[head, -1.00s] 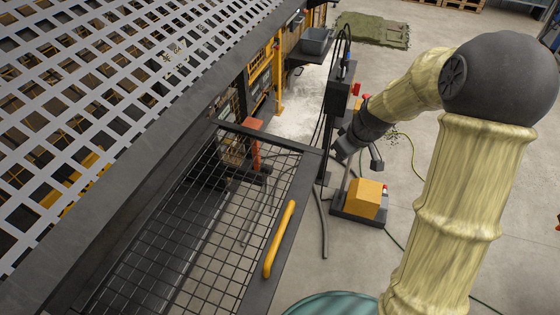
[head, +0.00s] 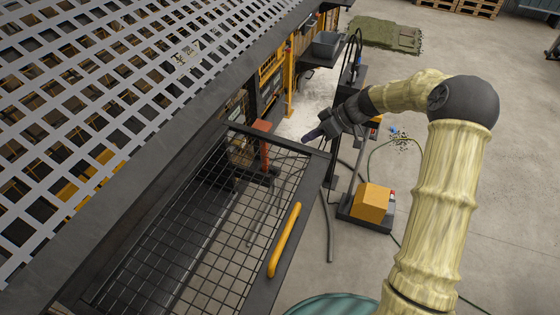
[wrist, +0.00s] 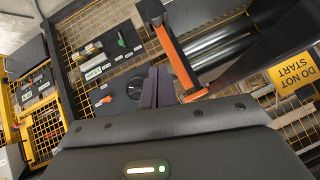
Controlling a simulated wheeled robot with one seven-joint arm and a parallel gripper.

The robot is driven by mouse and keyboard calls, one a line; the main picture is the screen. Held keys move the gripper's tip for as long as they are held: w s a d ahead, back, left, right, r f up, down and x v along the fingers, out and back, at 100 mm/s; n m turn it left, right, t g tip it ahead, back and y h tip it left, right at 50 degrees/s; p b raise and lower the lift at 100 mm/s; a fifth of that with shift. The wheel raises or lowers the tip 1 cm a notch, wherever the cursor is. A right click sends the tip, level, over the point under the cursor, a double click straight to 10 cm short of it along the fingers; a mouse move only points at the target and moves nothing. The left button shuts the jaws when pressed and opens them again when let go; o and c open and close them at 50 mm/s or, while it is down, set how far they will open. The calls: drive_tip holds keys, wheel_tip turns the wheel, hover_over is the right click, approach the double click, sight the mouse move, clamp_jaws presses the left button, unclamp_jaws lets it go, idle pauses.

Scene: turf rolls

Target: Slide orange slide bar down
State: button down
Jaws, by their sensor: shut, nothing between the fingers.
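The orange slide bar (head: 264,148) stands upright behind the far end of the black mesh gate. In the wrist view the orange bar (wrist: 176,58) runs at a slant just right of the fingers, with a dark block at its upper end. My gripper (head: 308,136) is shut and empty, above the gate's far right corner, to the right of the orange bar in the head view. In the wrist view my gripper (wrist: 158,72) shows its two fingers together, pointing toward the panel. I cannot tell the exact gap to the bar; no contact is visible.
The mesh gate (head: 232,284) with a yellow handle (head: 284,240) lies in front of the bar. A perforated grey cover (head: 100,90) fills the left. A yellow "DO NOT START" sign (wrist: 296,74) is at right in the wrist view. A yellow box (head: 370,202) stands on the floor.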

idle(0.3)
drive_tip(key=d+f+p+x, duration=0.1)
drive_tip(key=f+p+x, duration=0.1)
drive_tip(key=x, duration=1)
drive_tip(key=shift+s+f+p, duration=0.25)
drive_tip(key=shift+s+p, duration=0.3)
drive_tip(key=shift+p, duration=0.2)
drive_tip(key=shift+d, duration=0.1)
wheel_tip(320, 180, down, 10)
drive_tip(key=b, duration=1.2)
drive_tip(key=shift+f, duration=0.2)
drive_tip(key=shift+s+d, duration=0.1)
drive_tip(key=shift+s, duration=0.05)
